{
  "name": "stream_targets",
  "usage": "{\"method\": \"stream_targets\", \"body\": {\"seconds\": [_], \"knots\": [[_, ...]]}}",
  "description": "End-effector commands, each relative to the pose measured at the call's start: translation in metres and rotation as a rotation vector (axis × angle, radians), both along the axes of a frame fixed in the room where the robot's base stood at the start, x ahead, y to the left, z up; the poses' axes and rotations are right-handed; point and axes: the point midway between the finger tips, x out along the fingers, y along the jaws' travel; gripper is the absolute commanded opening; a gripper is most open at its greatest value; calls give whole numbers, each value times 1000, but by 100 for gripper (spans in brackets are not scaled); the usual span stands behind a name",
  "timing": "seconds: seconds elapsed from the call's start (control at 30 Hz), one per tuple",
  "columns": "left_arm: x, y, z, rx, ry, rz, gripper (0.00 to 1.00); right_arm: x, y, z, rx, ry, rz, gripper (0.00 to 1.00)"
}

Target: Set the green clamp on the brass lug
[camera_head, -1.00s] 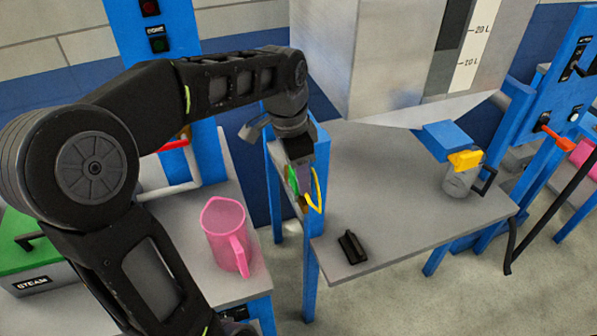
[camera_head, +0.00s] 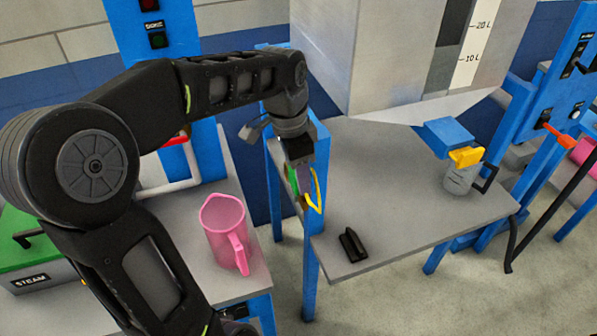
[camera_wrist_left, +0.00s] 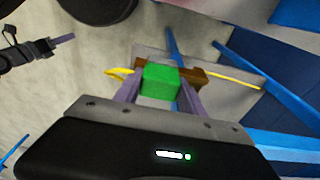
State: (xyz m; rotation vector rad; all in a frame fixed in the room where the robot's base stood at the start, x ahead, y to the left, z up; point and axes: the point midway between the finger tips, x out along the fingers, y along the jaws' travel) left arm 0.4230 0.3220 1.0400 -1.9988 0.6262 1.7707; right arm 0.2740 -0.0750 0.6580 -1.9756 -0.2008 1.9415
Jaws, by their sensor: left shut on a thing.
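My left gripper (camera_head: 300,176) points down at the left edge of the grey table. It is shut on the green clamp (camera_wrist_left: 160,79), a small green block between its fingers in the left wrist view. In the head view only a sliver of the clamp (camera_head: 292,178) shows. The brown-gold brass lug (camera_wrist_left: 196,76) lies just beyond the clamp in the wrist view, partly covered by it. I cannot tell whether they touch. A black arm end with a grey finger (camera_wrist_left: 62,40), probably my right gripper, shows at the wrist view's left; its opening is unclear.
A black block (camera_head: 352,244) lies on the grey table (camera_head: 390,215). A pink jug (camera_head: 223,232) stands on the left bench. A large grey tank (camera_head: 395,55) hangs over the table, with a yellow-handled valve (camera_head: 466,157) at right.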

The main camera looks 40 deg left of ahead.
Motion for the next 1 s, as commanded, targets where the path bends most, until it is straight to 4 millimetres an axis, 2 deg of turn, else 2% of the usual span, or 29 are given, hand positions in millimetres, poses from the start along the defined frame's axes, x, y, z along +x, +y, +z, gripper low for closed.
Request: {"method": "stream_targets", "body": {"seconds": [0.03, 0.07, 0.37, 0.73, 0.87, 1.0], "knots": [[0, 0, -1, 0, 0, 0, 0, 0, 0, -1, 0, 0, 0, 36], [0, 0, -1, 0, 0, 0, 48, 0, 0, -1, 0, 0, 0, 36], [0, 0, -1, 0, 0, 0, 72, 0, 0, -1, 0, 0, 0, 36], [0, 0, 3, 1, -2, 0, 72, 1, 1, 0, 2, -4, 1, 36], [-1, 2, 17, 1, -4, 0, 72, 1, 1, -2, 2, -4, 1, 36], [-3, 3, 41, 2, -5, -1, 72, 1, 1, -3, 3, -4, 2, 36]]}}
